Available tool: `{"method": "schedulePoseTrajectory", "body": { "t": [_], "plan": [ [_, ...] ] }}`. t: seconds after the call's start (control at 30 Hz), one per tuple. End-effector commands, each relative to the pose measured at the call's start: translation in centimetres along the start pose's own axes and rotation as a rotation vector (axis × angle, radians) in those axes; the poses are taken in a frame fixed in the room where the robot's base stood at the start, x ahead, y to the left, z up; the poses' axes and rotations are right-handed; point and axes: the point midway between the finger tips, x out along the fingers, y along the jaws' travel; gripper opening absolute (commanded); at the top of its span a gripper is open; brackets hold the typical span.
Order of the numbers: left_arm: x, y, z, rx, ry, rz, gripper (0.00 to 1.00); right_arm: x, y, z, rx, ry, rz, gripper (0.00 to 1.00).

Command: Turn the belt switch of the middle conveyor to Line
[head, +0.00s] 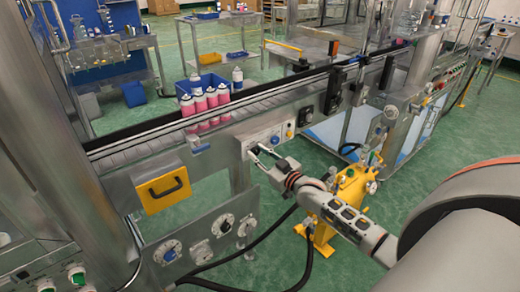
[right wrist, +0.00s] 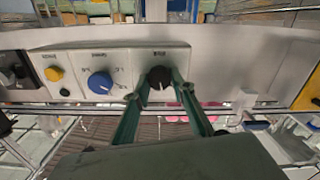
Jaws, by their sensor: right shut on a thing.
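The belt switch is a black rotary knob (right wrist: 160,77) on a pale control panel, under a small label too blurred to read. My right gripper (right wrist: 160,85) is at the panel with its two fingers on either side of the knob, shut on it. In the head view my right gripper (head: 262,152) reaches the panel (head: 277,138) on the front of the conveyor (head: 250,103), hiding most of the knob. A white pointer mark shows faintly on the knob. Its exact setting cannot be read. My left gripper is not in view.
A blue knob (right wrist: 100,82) and a yellow button (right wrist: 54,74) sit beside the knob on the same panel. Several pink-and-white cans (head: 205,103) stand on the conveyor. A yellow stand (head: 350,195) is close to my right arm.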

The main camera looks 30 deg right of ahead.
Motion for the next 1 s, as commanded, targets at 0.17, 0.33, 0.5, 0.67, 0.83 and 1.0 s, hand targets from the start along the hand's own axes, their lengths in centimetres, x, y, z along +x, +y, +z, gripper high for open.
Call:
{"method": "schedulePoseTrajectory", "body": {
  "t": [0.17, 0.33, 0.5, 0.67, 0.83, 1.0],
  "plan": [
    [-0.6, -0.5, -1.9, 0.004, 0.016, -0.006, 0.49, 0.0, 0.1, -0.2, 0.104, 0.000, 0.000, 0.03],
    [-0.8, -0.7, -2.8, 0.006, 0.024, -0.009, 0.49, 0.0, 0.1, 0.0, 0.166, -0.001, 0.000, 0.03],
    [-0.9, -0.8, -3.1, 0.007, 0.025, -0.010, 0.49, 0.0, 0.1, 0.0, 0.199, 0.000, 0.000, 0.03],
    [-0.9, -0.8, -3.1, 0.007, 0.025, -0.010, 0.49, 0.0, 0.0, 0.1, 0.207, 0.000, 0.000, 0.03],
    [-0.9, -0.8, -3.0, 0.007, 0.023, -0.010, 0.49, 0.0, 0.0, 0.1, 0.207, -0.001, -0.001, 0.03],
    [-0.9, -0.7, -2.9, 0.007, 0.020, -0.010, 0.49, 0.0, 0.0, 0.1, 0.206, -0.001, 0.000, 0.40]
  ]
}}
